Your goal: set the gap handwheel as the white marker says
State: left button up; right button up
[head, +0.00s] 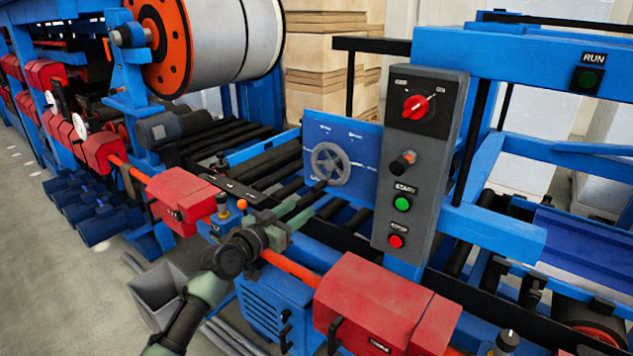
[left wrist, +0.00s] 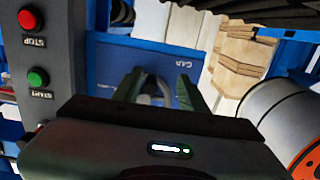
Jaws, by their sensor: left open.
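The gap handwheel (head: 330,164) is a grey spoked wheel on a blue panel (head: 366,150). Small white marks show along the panel's top, too small to read in the head view. My left gripper (head: 312,199) is in front of and below the wheel, pointing at it, with its fingers apart and empty. In the left wrist view the panel (left wrist: 115,68) appears upside down with a "GAP" label. There the wheel (left wrist: 153,88) shows between the two open fingers (left wrist: 158,84), its near part hidden by my gripper. Contact cannot be told. My right gripper is not in view.
A grey control box (head: 424,150) with a red selector, green start and red stop buttons stands just right of the panel. Red guard boxes (head: 375,305) and an orange rail lie under my arm. Black rollers (head: 250,150) run behind. A large coil (head: 235,38) is at upper left.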

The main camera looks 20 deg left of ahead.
aim_at(313, 191)
pick_arm(q)
jog(key=r, duration=0.1)
jog(key=d+r, duration=0.1)
jog(key=r, duration=0.1)
jog(key=shift+d+r, duration=0.1)
jog(key=shift+r, duration=0.2)
jog(key=p+x, duration=0.1)
jog(key=x, duration=0.6)
jog(key=shift+w, duration=0.25)
jog(key=shift+f, duration=0.1)
grip_shut()
